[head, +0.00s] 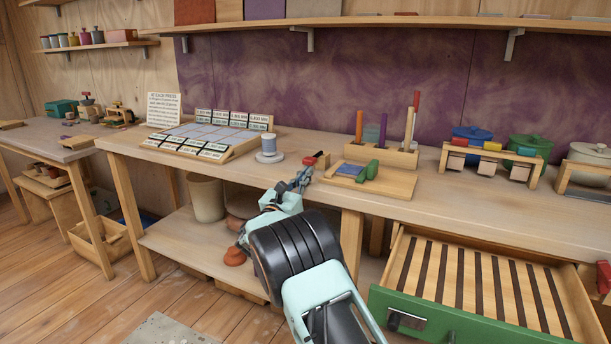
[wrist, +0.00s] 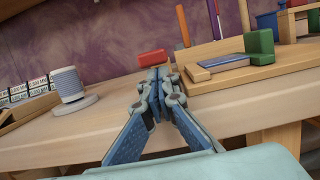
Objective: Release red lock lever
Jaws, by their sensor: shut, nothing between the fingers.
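A small red block-shaped piece (head: 309,161), which may be the red lock lever, is at the front part of the workbench. In the wrist view the red piece (wrist: 152,57) shows just beyond and slightly left of my fingertips. My gripper (head: 303,173) reaches up to the bench's front edge beside it. In the wrist view my gripper (wrist: 160,77) has its fingertips together with nothing between them. I cannot tell whether they touch the red piece. Its lower part and mount are hidden behind the fingers.
A grey spool (head: 269,146) stands left of my gripper. To the right is a wooden tray (head: 395,184) with a blue piece and a green block. An open drawer with a green front (head: 460,325) juts out at lower right. Another red piece (head: 604,276) shows at the right edge.

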